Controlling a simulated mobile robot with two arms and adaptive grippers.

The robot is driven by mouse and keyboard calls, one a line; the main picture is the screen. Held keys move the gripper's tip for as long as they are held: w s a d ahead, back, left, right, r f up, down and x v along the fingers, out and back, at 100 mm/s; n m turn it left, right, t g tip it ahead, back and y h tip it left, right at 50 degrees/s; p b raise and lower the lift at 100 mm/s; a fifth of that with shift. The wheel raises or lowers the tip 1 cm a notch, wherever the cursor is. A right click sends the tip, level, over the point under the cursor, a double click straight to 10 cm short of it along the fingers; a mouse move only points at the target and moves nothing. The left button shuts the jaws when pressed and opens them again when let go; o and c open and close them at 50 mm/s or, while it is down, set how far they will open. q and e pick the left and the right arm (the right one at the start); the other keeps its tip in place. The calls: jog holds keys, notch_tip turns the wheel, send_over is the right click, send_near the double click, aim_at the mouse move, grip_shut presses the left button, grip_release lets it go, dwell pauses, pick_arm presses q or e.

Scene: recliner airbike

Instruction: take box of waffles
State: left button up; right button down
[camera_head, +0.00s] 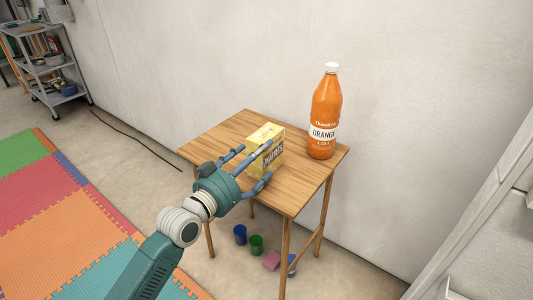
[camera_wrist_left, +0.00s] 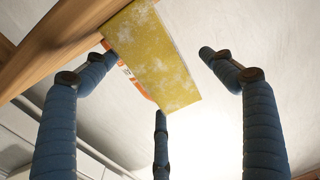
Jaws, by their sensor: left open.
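Part of the box is hidden behind the fingers in the head view. My right gripper is not in view.
An orange juice bottle (camera_head: 325,115) stands on the table, right of the box. A wall (camera_head: 200,60) is close behind. Under the table are a blue cup (camera_head: 240,234), a green cup (camera_head: 256,244) and a pink block (camera_head: 271,260). A metal cart (camera_head: 45,75) stands far left.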

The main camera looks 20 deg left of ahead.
aim_at(269, 134)
pick_arm(q)
jog(key=b+x, duration=0.1)
jog(key=x, duration=0.4)
jog(key=shift+w+d, duration=0.1)
jog(key=shift+d, duration=0.2)
jog(key=shift+r, duration=0.1)
jog(key=c, duration=1.5)
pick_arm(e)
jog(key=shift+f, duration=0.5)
pick_arm(q)
jog(key=shift+o, duration=0.2)
jog(key=shift+r, duration=0.1)
